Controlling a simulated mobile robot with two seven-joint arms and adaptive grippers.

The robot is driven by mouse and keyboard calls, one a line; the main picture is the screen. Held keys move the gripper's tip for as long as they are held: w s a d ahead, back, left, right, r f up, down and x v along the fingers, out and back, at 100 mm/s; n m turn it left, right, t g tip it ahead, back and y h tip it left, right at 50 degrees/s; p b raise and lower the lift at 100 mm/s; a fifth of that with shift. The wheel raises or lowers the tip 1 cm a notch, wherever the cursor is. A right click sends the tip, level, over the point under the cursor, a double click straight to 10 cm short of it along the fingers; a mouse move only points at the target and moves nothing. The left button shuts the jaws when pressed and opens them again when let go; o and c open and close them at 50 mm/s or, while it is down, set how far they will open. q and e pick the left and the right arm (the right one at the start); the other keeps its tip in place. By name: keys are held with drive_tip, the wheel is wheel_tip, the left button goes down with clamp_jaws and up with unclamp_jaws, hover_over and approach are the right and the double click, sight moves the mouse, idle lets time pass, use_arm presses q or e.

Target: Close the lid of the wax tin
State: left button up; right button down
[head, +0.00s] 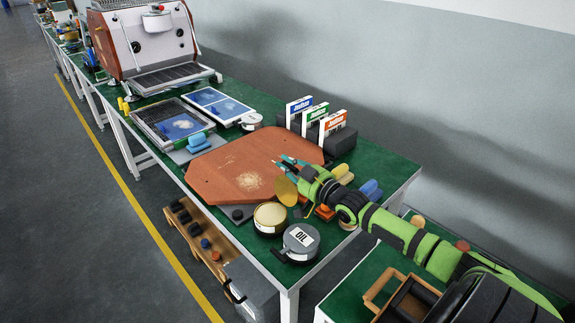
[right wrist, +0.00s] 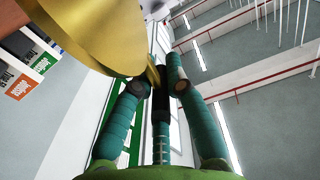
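The wax tin (head: 270,217) stands open near the table's front corner, a dark round tin with pale yellow wax showing. Its gold lid (head: 285,190) is off the tin, tilted on edge, just behind and to the right of it. My right gripper (head: 289,168), with teal fingers, is at the lid. In the right wrist view the lid (right wrist: 85,30) fills the upper left, and its edge runs between the fingertips (right wrist: 160,85), which look closed on it. My left gripper is not in view.
A tin marked OIL (head: 300,240) stands close beside the wax tin. A wooden board (head: 230,170) lies behind them. Small boxes on a dark stand (head: 322,120) are at the back. Colored blocks (head: 370,188) lie near the right edge.

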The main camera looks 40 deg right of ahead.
drive_tip(key=shift+a+r+p, duration=0.15)
drive_tip(key=shift+a+p, duration=0.05)
drive_tip(key=shift+p, duration=0.15)
drive_tip(key=a+n+p, duration=0.1)
drive_tip(key=a+n, duration=0.1)
drive_tip(key=a+n+p, duration=0.1)
drive_tip(key=a, duration=0.1)
drive_tip(key=a+n+p, duration=0.2)
drive_tip(key=shift+s+f+n, duration=0.3)
drive_tip(key=c, duration=1.3)
unclamp_jaws()
